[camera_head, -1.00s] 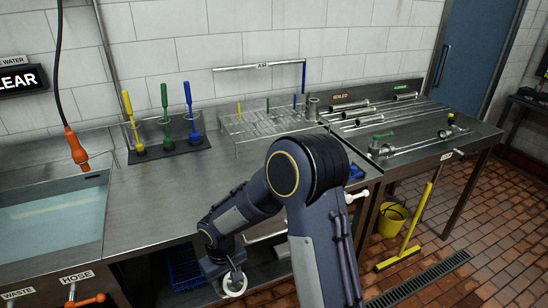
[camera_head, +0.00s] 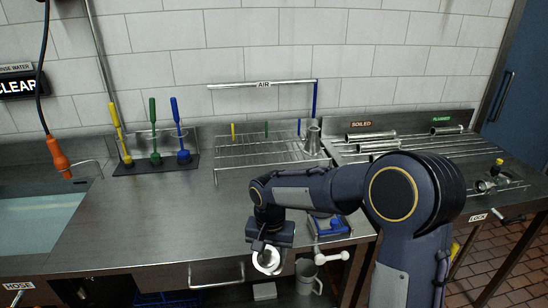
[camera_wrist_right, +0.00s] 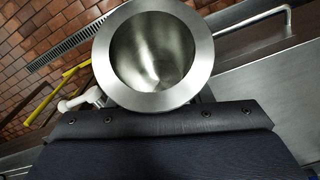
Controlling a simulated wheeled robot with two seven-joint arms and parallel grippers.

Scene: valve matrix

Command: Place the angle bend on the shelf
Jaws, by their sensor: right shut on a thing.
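The angle bend (camera_head: 268,262) is a steel pipe piece with a round flanged end, held in my right gripper (camera_head: 269,248) in front of the counter's front edge. In the right wrist view the bend (camera_wrist_right: 153,104) shows its wide flange and hollow bore facing the camera; the fingertips are hidden there. Below the counter, a shelf space is partly visible, with a pale jug (camera_head: 308,277) just right of the bend. My left gripper is not in view.
A wire rack (camera_head: 262,158) stands on the steel counter (camera_head: 120,225) under the AIR pipe. Yellow, green and blue brushes (camera_head: 154,135) stand in a holder on the left. A sink (camera_head: 40,222) is at far left. Pipe pieces (camera_head: 371,136) lie on the ribbed bench at right.

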